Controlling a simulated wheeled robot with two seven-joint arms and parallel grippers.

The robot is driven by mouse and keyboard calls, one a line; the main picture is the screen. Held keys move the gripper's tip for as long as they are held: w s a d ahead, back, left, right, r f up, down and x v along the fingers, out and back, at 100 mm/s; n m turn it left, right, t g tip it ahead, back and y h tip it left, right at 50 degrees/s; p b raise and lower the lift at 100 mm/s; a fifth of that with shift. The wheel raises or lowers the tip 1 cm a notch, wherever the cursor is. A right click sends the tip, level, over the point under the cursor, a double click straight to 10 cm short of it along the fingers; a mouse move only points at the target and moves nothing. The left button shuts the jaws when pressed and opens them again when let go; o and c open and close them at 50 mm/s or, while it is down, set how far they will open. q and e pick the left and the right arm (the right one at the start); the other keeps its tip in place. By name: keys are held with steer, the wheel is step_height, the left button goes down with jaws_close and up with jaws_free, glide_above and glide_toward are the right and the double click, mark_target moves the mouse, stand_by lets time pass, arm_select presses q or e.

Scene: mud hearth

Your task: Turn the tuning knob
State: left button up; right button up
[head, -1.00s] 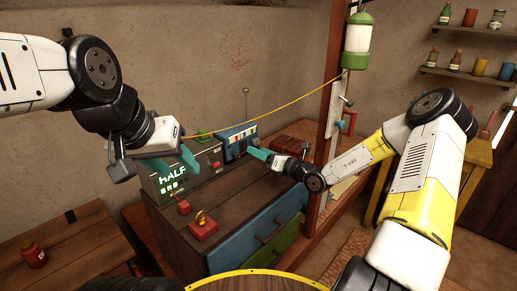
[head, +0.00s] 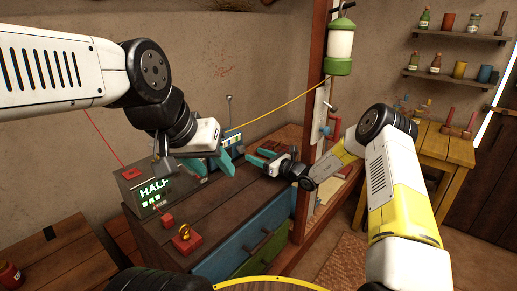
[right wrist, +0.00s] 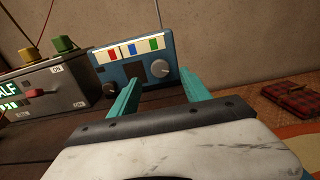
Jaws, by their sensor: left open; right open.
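The blue radio (head: 236,138) stands on the dark wooden cabinet and is partly hidden behind my left gripper in the head view. In the right wrist view the radio (right wrist: 128,58) faces me with a silver knob (right wrist: 161,68) at its right and a dark knob (right wrist: 110,89) lower left. I cannot tell which is the tuning knob. My right gripper (right wrist: 160,90) is open and empty, its teal fingers pointing toward the radio's front, apart from the silver knob; it also shows in the head view (head: 264,153). My left gripper (head: 214,161) is open above the cabinet, in front of the radio.
A grey box (head: 153,192) with a lit green display stands left of the radio. Red-based controls (head: 186,239) sit on the cabinet top (head: 225,205). A red post (head: 305,130) rises at the cabinet's right, with a green-and-white lantern (head: 340,45) on it.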

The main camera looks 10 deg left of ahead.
mark_target(244, 149)
steer(key=x, duration=0.6)
steer(key=shift+a, duration=0.1)
steer(key=shift+c, duration=0.3)
jaws_close()
steer(key=shift+m, duration=0.4)
steer(key=m, duration=0.4)
steer(key=shift+w+m, duration=0.15)
steer(key=shift+m, duration=0.15)
steer(key=shift+f+m, duration=0.1)
steer(key=shift+m, duration=2.2)
